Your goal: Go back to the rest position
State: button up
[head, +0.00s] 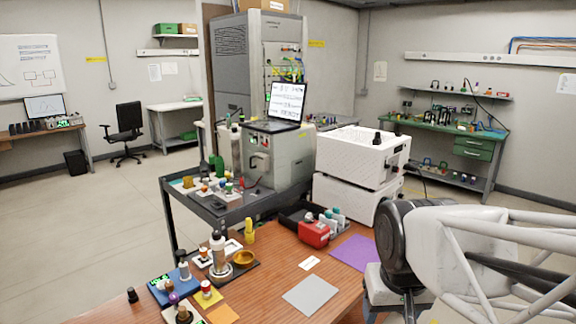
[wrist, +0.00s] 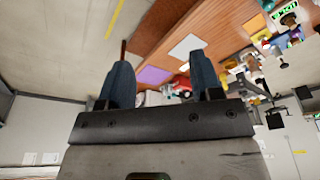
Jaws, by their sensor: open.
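My gripper (wrist: 160,60) shows in the wrist view with its two dark blue-grey fingers spread apart. Nothing is held between them. The wooden table (wrist: 205,25) lies beyond the fingers in that view, with a purple sheet (wrist: 153,75) and a pale grey sheet (wrist: 186,46) on it. In the head view my arm is at the right, in front of the right part of the wooden table (head: 262,268). I cannot clearly make out the fingers there.
Bottles and small parts crowd the table's left half. A red case (head: 313,234), purple sheet (head: 353,251) and grey sheet (head: 310,296) lie on its right half. White boxed instruments (head: 350,155) stand behind. A dark cart (head: 205,205) is at the left. The left floor is largely clear.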

jog(key=s, duration=0.1)
jog(key=s+d+f, duration=0.1)
jog(key=s, duration=0.1)
jog(key=s+d, duration=0.1)
jog(key=s, duration=0.1)
jog(key=shift+f, duration=0.15)
dwell(1.1)
